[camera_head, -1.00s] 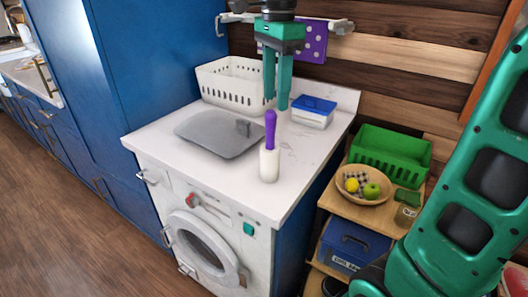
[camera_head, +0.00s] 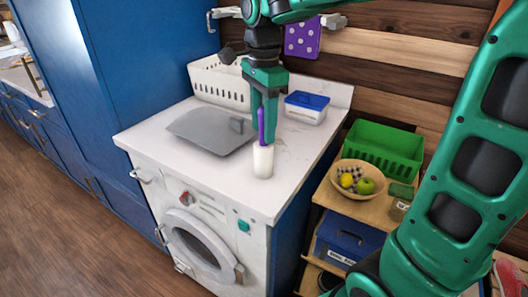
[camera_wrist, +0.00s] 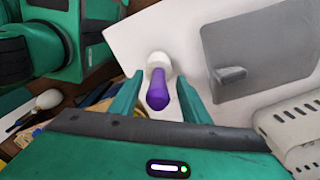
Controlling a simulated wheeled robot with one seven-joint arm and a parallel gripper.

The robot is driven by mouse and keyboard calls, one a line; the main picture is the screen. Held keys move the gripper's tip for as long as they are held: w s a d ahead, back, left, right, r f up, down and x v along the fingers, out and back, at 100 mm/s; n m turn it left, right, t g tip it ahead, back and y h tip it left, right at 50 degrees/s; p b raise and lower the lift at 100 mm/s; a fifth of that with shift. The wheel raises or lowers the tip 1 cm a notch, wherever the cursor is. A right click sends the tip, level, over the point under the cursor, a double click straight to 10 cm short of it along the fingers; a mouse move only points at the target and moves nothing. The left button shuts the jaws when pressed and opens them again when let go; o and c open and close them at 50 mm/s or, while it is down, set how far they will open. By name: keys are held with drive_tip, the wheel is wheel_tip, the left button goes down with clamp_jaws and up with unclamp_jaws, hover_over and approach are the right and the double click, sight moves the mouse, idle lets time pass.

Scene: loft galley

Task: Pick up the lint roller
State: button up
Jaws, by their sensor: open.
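The lint roller stands upright on the white counter, with a white roll (camera_head: 263,162) at the bottom and a purple handle (camera_head: 261,125) on top. In the wrist view the purple handle (camera_wrist: 157,92) points up toward the camera, and the white roll (camera_wrist: 158,62) is behind it. My gripper (camera_head: 265,135) is open and points down over the roller. In the wrist view its two fingers (camera_wrist: 157,98) stand on either side of the handle, with a gap on both sides. In the head view the fingers hide part of the handle.
A white basket (camera_head: 222,84) and a blue-lidded box (camera_head: 306,108) stand behind. The counter front (camera_head: 200,168) is clear.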

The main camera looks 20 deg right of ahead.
sight(261, 108)
clamp_jaws()
drive_tip(key=shift+r, duration=0.45)
drive_tip(key=r, duration=0.3)
drive_tip(key=shift+s+a+r, duration=0.15)
drive_tip(key=shift+a+r, duration=0.15)
drive_tip(key=shift+r, duration=0.1)
drive_tip(key=s+a+r, duration=0.6)
drive_tip(key=a, duration=0.3)
drive_tip(key=shift+r, duration=0.2)
drive_tip(key=shift+a, duration=0.1)
